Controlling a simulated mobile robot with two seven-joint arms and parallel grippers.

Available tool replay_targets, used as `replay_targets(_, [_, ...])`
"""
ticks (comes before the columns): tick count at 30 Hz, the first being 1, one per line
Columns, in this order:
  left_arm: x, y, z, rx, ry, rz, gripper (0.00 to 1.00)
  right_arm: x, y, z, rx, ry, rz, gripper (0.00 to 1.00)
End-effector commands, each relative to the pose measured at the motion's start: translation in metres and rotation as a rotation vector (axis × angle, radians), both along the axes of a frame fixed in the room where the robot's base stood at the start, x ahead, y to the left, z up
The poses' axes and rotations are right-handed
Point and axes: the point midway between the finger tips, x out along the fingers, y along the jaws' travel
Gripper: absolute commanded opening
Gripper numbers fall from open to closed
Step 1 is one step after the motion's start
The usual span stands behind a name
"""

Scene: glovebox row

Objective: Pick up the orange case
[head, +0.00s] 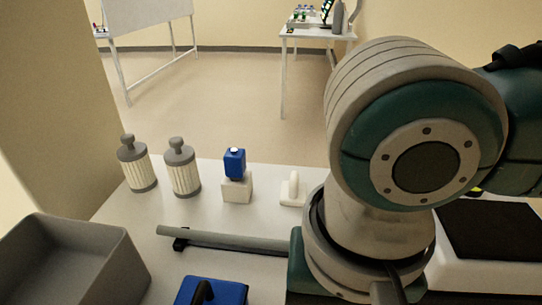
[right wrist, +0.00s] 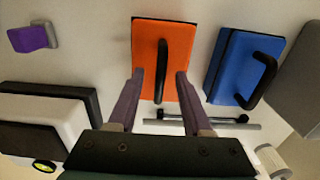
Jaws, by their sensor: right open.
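The orange case (right wrist: 147,43) lies on the table in the right wrist view, with a black arched handle (right wrist: 161,70) on it. My right gripper (right wrist: 159,74) is open, its two fingers on either side of the handle in the picture. I cannot tell whether the fingers are level with the handle or still above it. No contact is visible. In the head view my right arm covers the area where the orange case would be, so the case and the gripper are hidden there. My left gripper is in neither view.
A blue case (right wrist: 233,62) with a black handle stands close beside the orange one, and shows in the head view (head: 232,291). A grey bin (head: 128,262) is at left. A grey bar (head: 225,241), two ribbed canisters (head: 184,174) and a blue-topped block (head: 237,189) occupy the table.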

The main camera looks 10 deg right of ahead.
Motion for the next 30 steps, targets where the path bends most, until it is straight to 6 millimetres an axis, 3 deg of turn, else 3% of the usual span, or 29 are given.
replay_targets(9, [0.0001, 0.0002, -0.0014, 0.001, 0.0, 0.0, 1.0, -0.0001, 0.0, -0.0092, 0.001, -0.001, 0.002, 0.5])
replay_targets(23, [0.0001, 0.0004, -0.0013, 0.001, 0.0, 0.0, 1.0, -0.0003, 0.0, -0.0089, 0.001, -0.001, 0.002, 0.0])
replay_targets(30, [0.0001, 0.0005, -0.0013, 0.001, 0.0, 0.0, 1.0, -0.0002, 0.0, -0.0089, 0.0, -0.001, 0.001, 0.0])
